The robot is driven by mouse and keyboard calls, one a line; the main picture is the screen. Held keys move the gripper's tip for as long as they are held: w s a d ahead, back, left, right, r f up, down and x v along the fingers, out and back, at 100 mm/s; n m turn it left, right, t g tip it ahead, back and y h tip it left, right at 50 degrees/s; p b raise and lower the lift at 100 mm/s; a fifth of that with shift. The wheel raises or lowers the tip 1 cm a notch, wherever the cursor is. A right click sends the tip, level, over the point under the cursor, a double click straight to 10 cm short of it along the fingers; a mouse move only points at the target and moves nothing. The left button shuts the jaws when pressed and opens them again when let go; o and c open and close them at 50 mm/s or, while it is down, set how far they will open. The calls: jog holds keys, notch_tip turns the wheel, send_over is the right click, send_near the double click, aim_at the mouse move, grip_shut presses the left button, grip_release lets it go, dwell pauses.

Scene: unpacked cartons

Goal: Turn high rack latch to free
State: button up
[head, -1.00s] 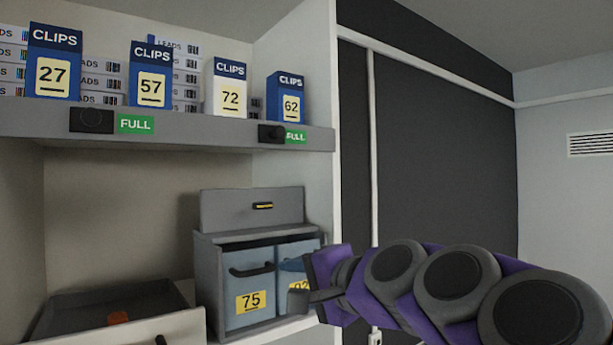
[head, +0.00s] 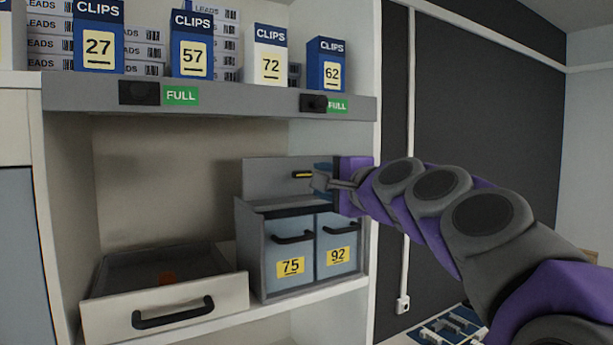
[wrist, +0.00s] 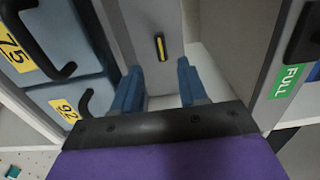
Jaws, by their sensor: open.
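A small dark latch with a yellow bar (head: 303,174) sits on the upright grey panel (head: 262,180) above the two-bin rack (head: 249,240). The bar lies level in the head view. In the wrist view the latch (wrist: 160,46) shows beyond the gap between my fingers. My gripper (head: 322,182) is just in front of the panel's right part, at about the latch's height. In the wrist view my gripper (wrist: 157,70) has its two blue fingers spread apart with nothing between them. The fingers appear apart from the latch.
Blue-grey bins 75 (head: 290,256) and 92 (head: 340,250) sit below. A shelf edge (head: 230,102) with green FULL labels and black blocks runs above, carrying clips boxes (head: 193,45). An open drawer (head: 170,309) juts out at lower left.

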aim_at(304, 176)
jog(key=x, duration=0.5)
jog(key=shift+a, duration=0.2)
jog(key=shift+w+a+p, duration=0.25)
jog(key=shift+w+p, duration=0.15)
jog(key=shift+w, duration=0.5)
jog(key=shift+w+a, duration=0.25)
jog(key=shift+a, duration=0.2)
grip_shut()
